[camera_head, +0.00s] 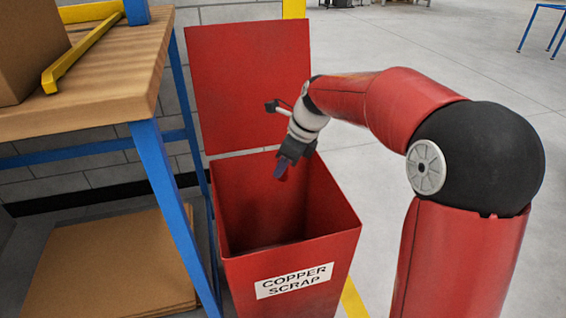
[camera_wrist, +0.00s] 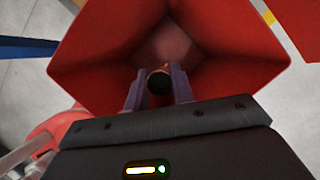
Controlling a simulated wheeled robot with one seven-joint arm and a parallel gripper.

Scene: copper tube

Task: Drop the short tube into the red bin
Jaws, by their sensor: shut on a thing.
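The red bin (camera_head: 290,280) stands on the floor with its lid (camera_head: 250,85) raised at the back and a "COPPER SCRAP" label on its front. Its walls also surround my gripper in the wrist view (camera_wrist: 90,75). My gripper (camera_head: 283,170) points down over the bin's opening. In the wrist view, its two purple-grey fingers (camera_wrist: 158,85) are shut on the short tube (camera_wrist: 158,82), whose dark round end faces the camera. In the head view the tube is mostly hidden by the fingers. The visible bin interior looks empty, but its bottom is dark.
A wooden-topped workbench (camera_head: 110,75) with blue legs stands close on the left of the bin, with a cardboard box (camera_head: 30,50) and a yellow bar (camera_head: 85,50) on it. Flat cardboard (camera_head: 110,265) lies below. Floor to the right is open.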

